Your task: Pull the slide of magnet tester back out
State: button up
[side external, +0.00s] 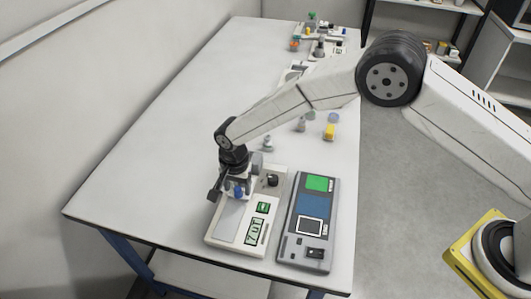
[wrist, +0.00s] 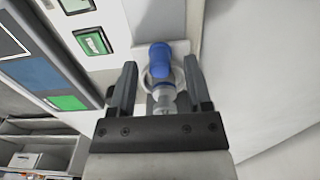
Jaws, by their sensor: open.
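The magnet tester (side external: 225,238) is a white box near the table's front edge, with a green screen that seems to read "7 uT" (side external: 255,232). Its screen edge and white body also show in the wrist view (wrist: 92,42). My gripper (side external: 232,184) is over the tester's far left part. In the wrist view my gripper (wrist: 160,65) is open, with one finger on each side of a blue-topped piece (wrist: 160,58) with a pale round base. A gap shows beside each finger. I cannot tell whether this piece is the slide's handle or something on it.
A grey device (side external: 313,215) with green and blue panels stands close to the tester's right. A dark knob (side external: 272,180) is on the tester's far right. Small pieces, including a yellow one (side external: 330,131), stand farther back. The table's left side (side external: 140,165) is clear.

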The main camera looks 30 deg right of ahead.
grip_shut()
dwell(1.5)
